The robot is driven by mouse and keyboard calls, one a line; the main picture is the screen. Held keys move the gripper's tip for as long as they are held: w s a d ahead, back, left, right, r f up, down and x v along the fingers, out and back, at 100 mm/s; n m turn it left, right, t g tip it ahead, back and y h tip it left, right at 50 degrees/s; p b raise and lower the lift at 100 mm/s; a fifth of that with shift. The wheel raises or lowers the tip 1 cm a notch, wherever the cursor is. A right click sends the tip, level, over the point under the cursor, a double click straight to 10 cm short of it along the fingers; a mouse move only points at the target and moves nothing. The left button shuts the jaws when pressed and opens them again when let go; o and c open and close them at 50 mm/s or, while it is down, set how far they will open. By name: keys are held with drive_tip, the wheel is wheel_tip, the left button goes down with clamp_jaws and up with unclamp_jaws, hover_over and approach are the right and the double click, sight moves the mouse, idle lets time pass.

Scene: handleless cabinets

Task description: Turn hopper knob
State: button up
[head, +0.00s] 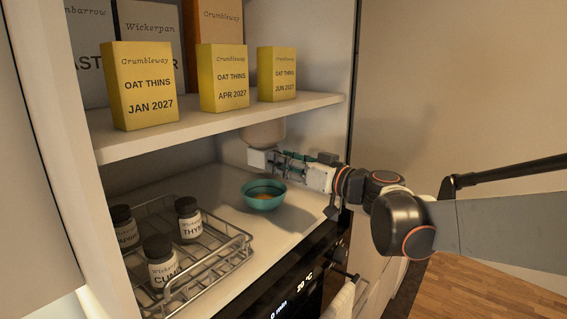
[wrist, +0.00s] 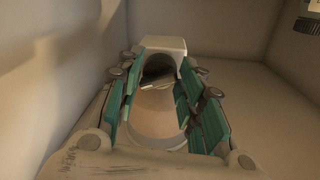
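The hopper (head: 264,134) is a beige container under the shelf at the back, with a white block (head: 258,159) at its lower end. In the wrist view the white block (wrist: 160,44) shows with a dark round opening and a grey, flat piece (wrist: 158,82), which looks like the knob, in front of it. My gripper (head: 278,162) is at the hopper's lower front. In the wrist view its green-padded fingers (wrist: 160,78) are apart, one on each side of the grey piece. I cannot tell whether they touch it.
A teal bowl (head: 263,200) with some contents stands on the counter below my gripper. A wire rack (head: 215,262) with dark-capped jars stands at the front left. Yellow Oat Thins boxes (head: 223,80) stand on the shelf (head: 220,125) above. The cabinet's right side wall is close to my arm.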

drive_tip(key=c, duration=0.3)
drive_tip(key=shift+r+m+b, duration=0.1)
drive_tip(key=shift+m+b, duration=0.45)
drive_tip(key=shift+m, duration=1.75)
drive_tip(key=o, duration=1)
drive_tip(key=shift+s+d, duration=0.1)
drive_tip(key=v, duration=1.1)
drive_tip(key=shift+s+d, duration=0.25)
drive_tip(key=shift+s, duration=0.05)
drive_tip(key=shift+r, duration=0.15)
